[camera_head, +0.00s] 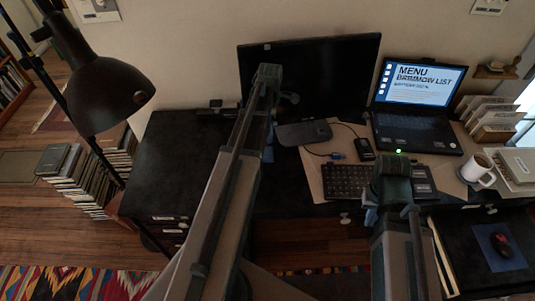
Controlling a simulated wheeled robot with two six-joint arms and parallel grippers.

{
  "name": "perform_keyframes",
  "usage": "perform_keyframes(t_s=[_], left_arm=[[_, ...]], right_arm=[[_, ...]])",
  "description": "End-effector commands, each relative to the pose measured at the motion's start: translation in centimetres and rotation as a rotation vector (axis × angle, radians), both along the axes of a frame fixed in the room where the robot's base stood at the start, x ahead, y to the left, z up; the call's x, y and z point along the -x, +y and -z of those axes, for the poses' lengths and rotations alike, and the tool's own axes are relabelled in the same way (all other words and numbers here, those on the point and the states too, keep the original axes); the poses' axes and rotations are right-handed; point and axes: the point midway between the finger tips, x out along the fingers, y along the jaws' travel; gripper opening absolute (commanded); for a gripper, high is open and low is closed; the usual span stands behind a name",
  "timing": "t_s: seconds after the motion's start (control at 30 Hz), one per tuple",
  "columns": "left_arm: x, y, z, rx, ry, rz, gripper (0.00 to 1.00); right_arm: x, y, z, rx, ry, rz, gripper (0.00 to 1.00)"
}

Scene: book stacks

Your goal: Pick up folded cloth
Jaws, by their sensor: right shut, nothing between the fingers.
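I cannot make out a folded cloth for certain. A flat dark grey item (303,133) with rounded corners lies on the desk below the monitor; whether it is cloth or a case is unclear. My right gripper (370,214) is shut and empty, mostly hidden by its own arm, near the front edge of the desk by the keyboard (346,181). My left arm reaches up across the desk towards the monitor. Only a bit of my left gripper (268,154) shows behind that arm, left of the grey item, and its fingers are hidden.
The black desk (170,165) is clear on its left. A monitor (325,70), a lit laptop (415,100), a white mug (478,170) and papers (490,120) crowd the right. A mouse (501,243) lies on a blue pad lower right. A black lamp (108,92) stands left.

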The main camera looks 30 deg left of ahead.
Motion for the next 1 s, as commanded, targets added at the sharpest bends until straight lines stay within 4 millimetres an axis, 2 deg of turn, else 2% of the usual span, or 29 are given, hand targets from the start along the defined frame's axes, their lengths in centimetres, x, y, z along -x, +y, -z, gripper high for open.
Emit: perform_keyframes(t_s=[0.17,0.63,1.0], left_arm=[[0.0,0.0,1.6,0.0,0.0,0.003,1.0],[0.0,-0.1,8.1,0.0,0.0,0.004,1.0],[0.0,0.0,8.8,0.0,0.0,0.005,1.0]], right_arm=[[0.0,0.0,1.7,0.0,0.0,0.0,0.0],[0.0,0.0,8.1,0.0,0.0,0.0,0.0],[0.0,0.0,8.8,0.0,0.0,0.0,0.0]])
